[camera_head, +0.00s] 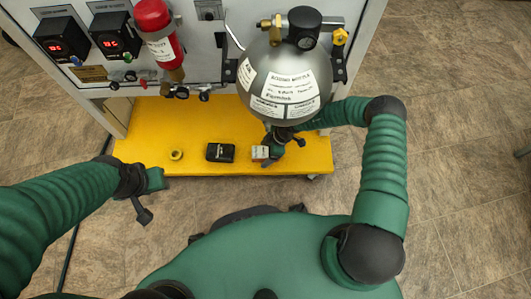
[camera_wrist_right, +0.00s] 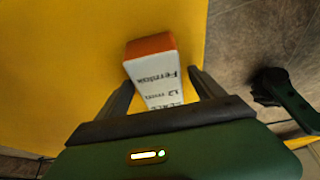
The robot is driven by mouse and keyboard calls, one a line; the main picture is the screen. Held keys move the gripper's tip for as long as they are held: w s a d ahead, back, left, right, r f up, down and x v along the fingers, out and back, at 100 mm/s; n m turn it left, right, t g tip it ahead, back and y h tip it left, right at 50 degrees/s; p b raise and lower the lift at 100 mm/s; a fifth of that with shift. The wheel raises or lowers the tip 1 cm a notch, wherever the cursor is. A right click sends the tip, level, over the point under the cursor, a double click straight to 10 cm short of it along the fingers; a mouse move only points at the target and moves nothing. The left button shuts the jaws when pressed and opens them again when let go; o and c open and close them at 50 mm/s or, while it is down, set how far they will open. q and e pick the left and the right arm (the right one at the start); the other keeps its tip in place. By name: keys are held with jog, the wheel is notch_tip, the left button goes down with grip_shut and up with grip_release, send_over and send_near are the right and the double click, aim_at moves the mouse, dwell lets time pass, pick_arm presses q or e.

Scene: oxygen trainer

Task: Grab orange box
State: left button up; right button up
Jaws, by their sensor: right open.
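The orange box (camera_wrist_right: 150,46) has an orange end and a white printed label on top. It also shows in the head view, where the box (camera_head: 260,153) sits on the yellow platform near its front edge. My right gripper (camera_wrist_right: 160,85) is open, with one finger on each side of the box. A gap shows on at least part of each side, and contact is not clear. In the head view my right gripper (camera_head: 271,150) is partly hidden below the grey tank. My left gripper (camera_head: 152,182) hangs at the platform's front left; its jaws are too unclear to judge.
The yellow platform (camera_head: 200,120) also holds a black box (camera_head: 220,153) and a small yellow ring (camera_head: 176,155). The grey tank (camera_head: 285,80) overhangs the right arm. A red cylinder (camera_head: 157,35) and two displays are on the panel behind. Tiled floor is free at the right.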

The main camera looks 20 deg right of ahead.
jog(key=shift+c, duration=0.5)
jog(key=c, duration=1.4)
jog(key=shift+c, duration=0.2)
